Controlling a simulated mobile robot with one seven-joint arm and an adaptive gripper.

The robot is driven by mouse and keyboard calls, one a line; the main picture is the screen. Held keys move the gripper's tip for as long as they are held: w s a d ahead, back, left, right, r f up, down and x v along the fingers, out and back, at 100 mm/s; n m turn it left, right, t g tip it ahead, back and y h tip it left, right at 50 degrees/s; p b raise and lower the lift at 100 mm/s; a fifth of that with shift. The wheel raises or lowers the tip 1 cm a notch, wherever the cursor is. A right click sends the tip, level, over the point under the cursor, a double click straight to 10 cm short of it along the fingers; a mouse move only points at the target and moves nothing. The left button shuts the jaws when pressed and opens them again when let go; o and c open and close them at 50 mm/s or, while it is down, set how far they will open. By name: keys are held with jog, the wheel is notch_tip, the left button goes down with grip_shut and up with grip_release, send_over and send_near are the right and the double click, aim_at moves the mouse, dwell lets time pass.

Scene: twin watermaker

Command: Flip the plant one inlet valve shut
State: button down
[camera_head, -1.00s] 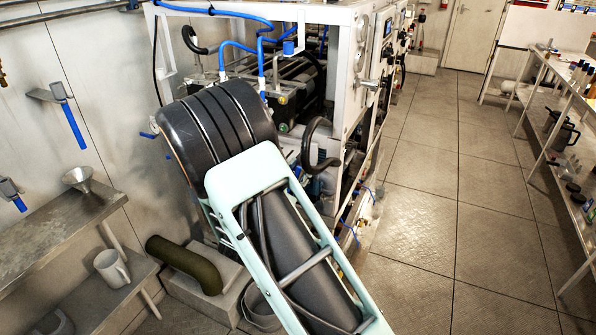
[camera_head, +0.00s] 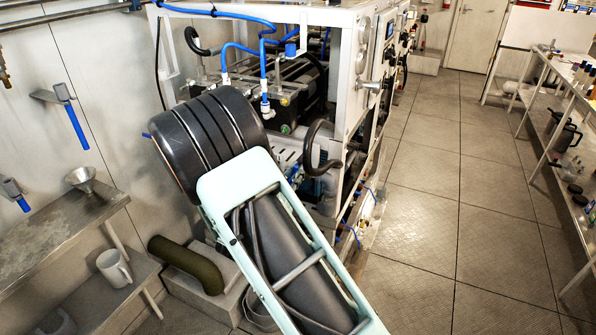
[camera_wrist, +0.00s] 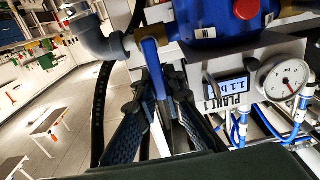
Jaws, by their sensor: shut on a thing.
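In the wrist view, a blue lever handle (camera_wrist: 150,58) hangs from a brass and grey pipe fitting (camera_wrist: 103,42), beside a panel labelled PLANT 1 (camera_wrist: 213,103). My gripper (camera_wrist: 157,92) has its two dark ridged fingers on either side of this handle and is shut on it. The lower part of the handle is partly hidden between the fingers. In the head view my own arm covers the gripper and this handle.
The PLANT 1 panel bears a lit display and a round gauge (camera_wrist: 283,79). Blue hoses (camera_wrist: 242,125) run close by on the right. In the head view, a metal shelf (camera_head: 60,235) with a funnel (camera_head: 80,179) and mug (camera_head: 113,267) stands left. The floor to the right is clear.

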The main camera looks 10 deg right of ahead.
jog(key=c, duration=2)
grip_release()
jog(key=shift+a, duration=0.15)
jog(key=shift+v, duration=4)
